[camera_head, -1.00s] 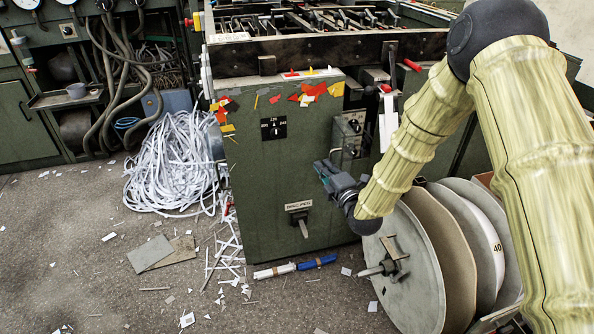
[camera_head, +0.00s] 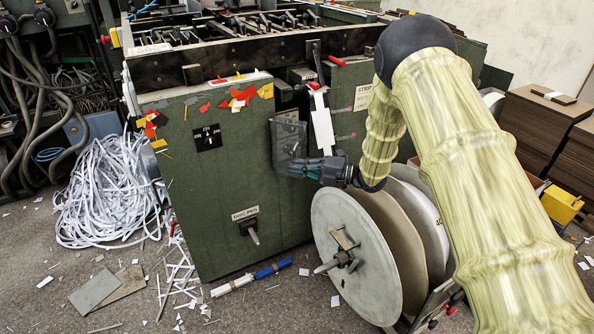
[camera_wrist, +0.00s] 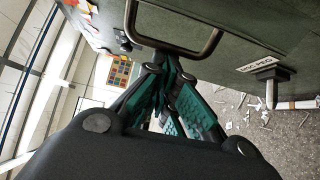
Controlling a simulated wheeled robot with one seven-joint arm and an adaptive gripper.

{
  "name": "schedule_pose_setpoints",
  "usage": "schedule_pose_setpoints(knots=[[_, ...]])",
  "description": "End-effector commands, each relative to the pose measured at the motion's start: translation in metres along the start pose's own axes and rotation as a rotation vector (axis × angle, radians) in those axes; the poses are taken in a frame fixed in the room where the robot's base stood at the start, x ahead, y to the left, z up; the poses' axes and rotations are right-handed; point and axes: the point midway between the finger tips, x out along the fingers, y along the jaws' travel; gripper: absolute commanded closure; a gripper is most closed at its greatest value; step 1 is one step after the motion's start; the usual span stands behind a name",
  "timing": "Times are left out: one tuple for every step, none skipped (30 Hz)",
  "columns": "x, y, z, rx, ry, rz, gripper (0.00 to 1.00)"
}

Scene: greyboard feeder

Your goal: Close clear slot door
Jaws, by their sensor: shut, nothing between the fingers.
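The clear slot door (camera_head: 290,137) is a see-through panel with a thin metal rim on the front of the green feeder cabinet (camera_head: 205,205). It seems to stand out from the dark slot beside it; its exact angle is hard to tell. My gripper (camera_head: 293,168) is shut and empty at the door's lower edge. In the wrist view the shut teal-padded fingers of my gripper (camera_wrist: 160,72) point at a metal frame (camera_wrist: 205,48), which looks like the door's rim. I cannot tell whether they touch it.
A large reel (camera_head: 345,255) stands close below my arm. White strip tangle (camera_head: 105,190) and paper scraps lie on the floor at left. Brown board stacks (camera_head: 545,120) stand at right.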

Motion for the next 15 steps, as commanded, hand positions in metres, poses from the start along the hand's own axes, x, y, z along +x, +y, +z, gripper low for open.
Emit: schedule_pose_setpoints(knots=[[-0.002, -0.001, 0.004, -0.001, 0.001, 0.0, 1.0], [-0.003, -0.001, 0.006, -0.001, 0.001, 0.0, 1.0], [-0.005, -0.001, 0.009, 0.0, 0.002, 0.0, 1.0], [-0.006, -0.001, 0.012, -0.001, 0.002, 0.0, 1.0], [-0.008, -0.001, 0.015, -0.001, 0.003, 0.0, 1.0], [-0.01, -0.001, 0.018, -0.002, 0.003, 0.0, 1.0], [-0.012, -0.001, 0.021, -0.002, 0.003, 0.001, 1.0], [-0.013, 0.0, 0.024, -0.002, 0.003, 0.001, 1.0], [-0.015, 0.0, 0.028, -0.002, 0.003, 0.001, 1.0], [-0.017, 0.0, 0.03, -0.001, 0.003, 0.001, 1.0], [-0.018, 0.0, 0.033, -0.001, 0.003, 0.001, 1.0], [-0.02, 0.0, 0.036, -0.002, 0.002, 0.001, 1.0], [-0.021, 0.0, 0.039, -0.002, 0.002, 0.001, 1.0], [-0.022, 0.0, 0.041, -0.002, 0.002, 0.001, 1.0], [-0.023, 0.0, 0.044, -0.001, 0.002, 0.001, 1.0]])
